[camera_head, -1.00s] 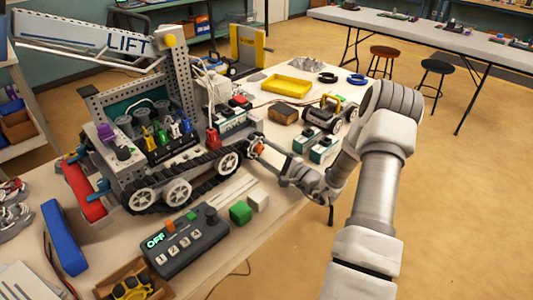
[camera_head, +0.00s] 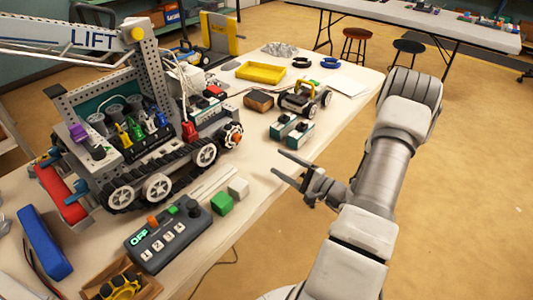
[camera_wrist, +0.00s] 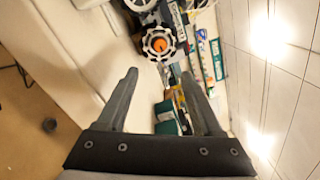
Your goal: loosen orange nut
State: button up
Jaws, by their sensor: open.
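The orange nut (camera_head: 237,138) sits at the hub of the front right wheel of the tracked robot (camera_head: 152,158). It also shows in the wrist view as an orange disc (camera_wrist: 160,44) inside a white-spoked wheel with a black rim. My gripper (camera_head: 282,165) is open and empty, to the right of the wheel and apart from it. In the wrist view both fingers of my gripper (camera_wrist: 158,74) are spread, with the nut beyond the tips and roughly centred between them.
A control box (camera_head: 168,235) reading OFF stands in front of the tracks. Green-and-white modules (camera_head: 292,130) and a small wheeled car (camera_head: 304,98) stand behind my gripper. Open floor lies right.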

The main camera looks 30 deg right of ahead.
jog(key=shift+v, duration=1.2)
jog(key=shift+w, duration=0.1)
